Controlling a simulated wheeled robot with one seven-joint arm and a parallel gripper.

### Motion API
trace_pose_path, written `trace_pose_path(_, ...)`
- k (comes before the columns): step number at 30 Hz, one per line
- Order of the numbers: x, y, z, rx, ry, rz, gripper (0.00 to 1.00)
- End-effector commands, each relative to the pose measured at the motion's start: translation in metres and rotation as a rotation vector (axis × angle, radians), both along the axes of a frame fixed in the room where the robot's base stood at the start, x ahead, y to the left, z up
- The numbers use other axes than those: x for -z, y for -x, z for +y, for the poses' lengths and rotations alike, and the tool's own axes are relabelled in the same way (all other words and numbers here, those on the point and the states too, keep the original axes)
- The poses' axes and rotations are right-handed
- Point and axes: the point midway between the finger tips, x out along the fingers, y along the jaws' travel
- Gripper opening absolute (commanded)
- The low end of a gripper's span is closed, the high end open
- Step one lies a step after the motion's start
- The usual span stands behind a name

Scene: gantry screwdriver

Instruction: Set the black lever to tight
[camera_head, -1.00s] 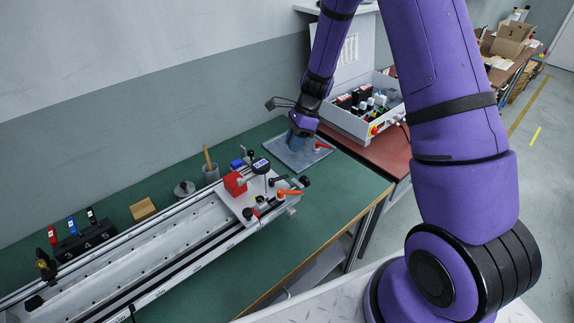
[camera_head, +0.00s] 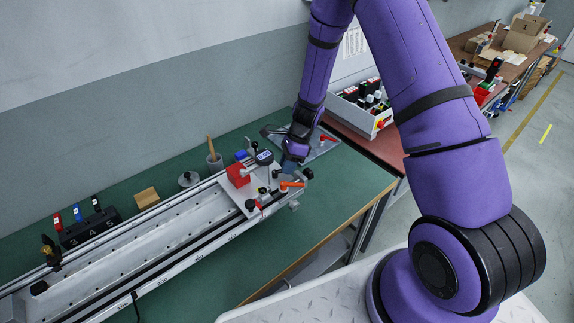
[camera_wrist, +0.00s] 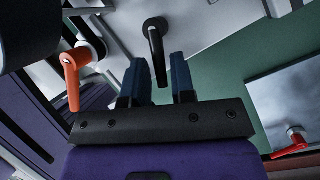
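The black lever (camera_wrist: 156,50) is in the upper middle of the wrist view, its handle hanging down between the two blue fingers of my gripper (camera_wrist: 160,80). The fingers stand apart, with a gap on each side of the handle, so my gripper is open. In the head view my gripper (camera_head: 290,168) is low over the right end of the gantry rail, and it hides most of the black lever there. An orange lever (camera_wrist: 72,72) is to the left in the wrist view, and it also shows in the head view (camera_head: 291,185).
A grey plate with a red lever (camera_head: 328,139) lies behind. The long rail (camera_head: 150,243) runs left. The green tabletop (camera_head: 345,185) is clear to the right.

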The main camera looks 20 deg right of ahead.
Motion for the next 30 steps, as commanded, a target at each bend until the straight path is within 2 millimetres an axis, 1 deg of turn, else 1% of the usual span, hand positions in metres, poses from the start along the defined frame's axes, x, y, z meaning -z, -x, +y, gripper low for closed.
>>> trace_pose_path(8,0.0017,0.0001,0.0008,0.000,0.000,-0.001,0.24)
trace_pose_path(9,0.0017,0.0001,0.0008,0.000,0.000,-0.001,0.21)
trace_pose_path(12,0.0017,0.0001,0.0008,0.000,0.000,-0.001,0.00)
trace_pose_path(23,0.0018,-0.0012,0.0008,-0.030,0.001,-0.001,0.00)
trace_pose_path(30,0.0021,-0.0065,0.0014,-0.156,0.001,0.000,0.00)
